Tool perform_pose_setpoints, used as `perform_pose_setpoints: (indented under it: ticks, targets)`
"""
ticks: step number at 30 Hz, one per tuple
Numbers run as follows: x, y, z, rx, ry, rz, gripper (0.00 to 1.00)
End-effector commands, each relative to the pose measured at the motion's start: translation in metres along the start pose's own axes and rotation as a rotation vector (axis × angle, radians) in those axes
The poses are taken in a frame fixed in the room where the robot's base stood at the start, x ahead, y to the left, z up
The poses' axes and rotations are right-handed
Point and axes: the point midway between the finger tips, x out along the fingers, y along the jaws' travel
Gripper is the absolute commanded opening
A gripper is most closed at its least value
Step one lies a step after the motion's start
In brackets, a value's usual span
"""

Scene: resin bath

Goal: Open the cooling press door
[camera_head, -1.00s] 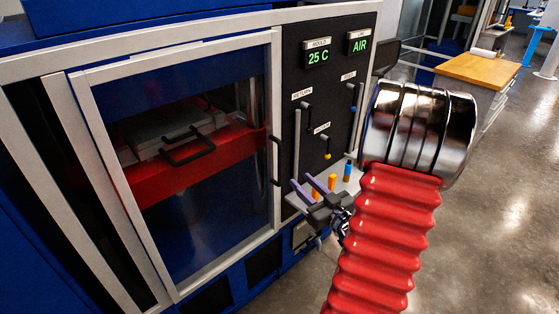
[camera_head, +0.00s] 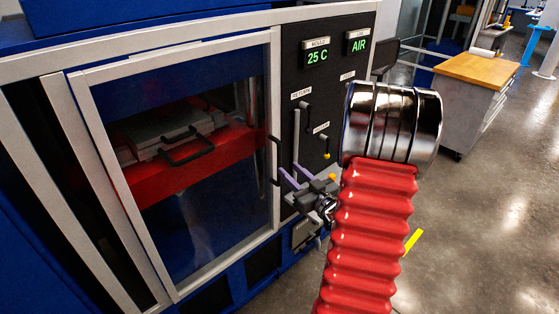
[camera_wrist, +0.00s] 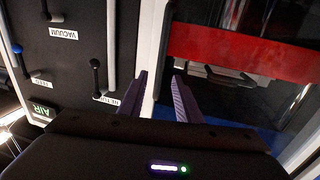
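The cooling press door (camera_head: 180,66) is shut, a glass pane in a pale metal frame. Its black vertical handle (camera_head: 275,160) is on the right edge of the frame. My gripper (camera_head: 288,170), with two purple fingers, is open and just right of the handle's lower end in the head view. I cannot tell whether it touches the handle. In the wrist view my gripper (camera_wrist: 160,76) is open with nothing clearly held, and the door frame (camera_wrist: 149,50) shows between and beyond the fingers.
Right of the door is a black panel (camera_head: 342,85) with levers and displays reading 25 C and AIR. Through the glass is a red part (camera_head: 150,178) with a black-handled plate. A wooden-topped cabinet (camera_head: 478,69) stands back right. Floor to the right is mostly open.

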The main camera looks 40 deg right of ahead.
Motion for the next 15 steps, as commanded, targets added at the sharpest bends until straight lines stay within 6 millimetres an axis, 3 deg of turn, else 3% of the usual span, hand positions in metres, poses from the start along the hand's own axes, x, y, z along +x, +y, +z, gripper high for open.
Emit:
perform_pose_setpoints:
  ticks: [9, 15]
  targets:
    - [0.050, -0.001, 0.000, 0.000, 0.000, -0.004, 0.31]
    - [0.072, -0.001, 0.000, -0.001, 0.000, -0.002, 0.31]
